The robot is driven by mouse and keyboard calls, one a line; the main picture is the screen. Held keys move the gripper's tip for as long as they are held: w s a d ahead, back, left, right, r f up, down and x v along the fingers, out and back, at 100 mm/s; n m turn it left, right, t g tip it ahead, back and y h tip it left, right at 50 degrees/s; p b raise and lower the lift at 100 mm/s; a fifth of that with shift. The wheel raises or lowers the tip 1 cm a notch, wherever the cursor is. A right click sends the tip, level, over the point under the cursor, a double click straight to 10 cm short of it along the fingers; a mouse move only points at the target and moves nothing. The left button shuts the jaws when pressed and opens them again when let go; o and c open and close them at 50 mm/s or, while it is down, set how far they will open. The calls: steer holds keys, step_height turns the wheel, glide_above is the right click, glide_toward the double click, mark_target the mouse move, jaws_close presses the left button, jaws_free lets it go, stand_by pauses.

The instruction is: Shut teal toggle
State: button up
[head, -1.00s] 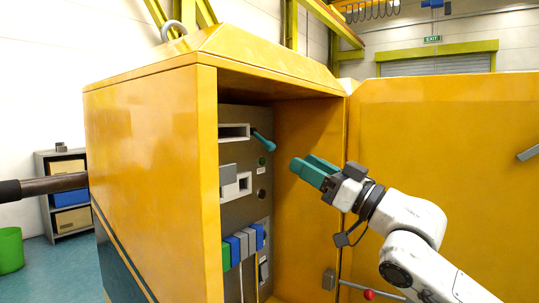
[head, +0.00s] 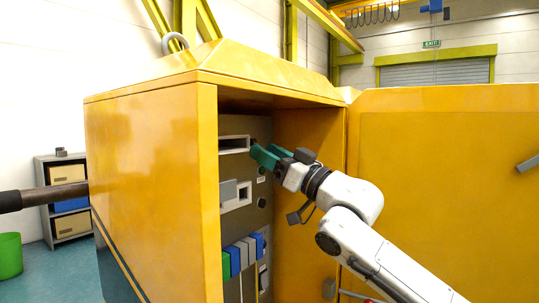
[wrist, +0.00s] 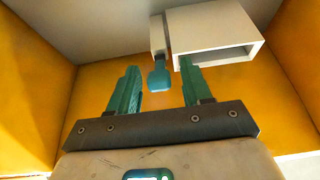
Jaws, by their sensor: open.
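The teal toggle (wrist: 159,76) shows in the wrist view as a rounded teal handle hanging from a light mount on the panel. My gripper (wrist: 157,82) is open, with its two teal fingers on either side of the toggle's end. I cannot tell whether either finger touches it. In the head view my gripper (head: 264,156) is inside the yellow cabinet at the upper part of the grey panel and hides the toggle.
A white-framed slot (head: 234,144) is beside the toggle; its box (wrist: 216,38) juts out close to the right finger. Below are a second white bracket (head: 236,195) and several coloured blocks (head: 243,250). The cabinet's side wall and open yellow door (head: 440,190) bound the space.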

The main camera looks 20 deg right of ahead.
jaws_close()
stand_by(0.3)
steer(key=shift+r, duration=0.1)
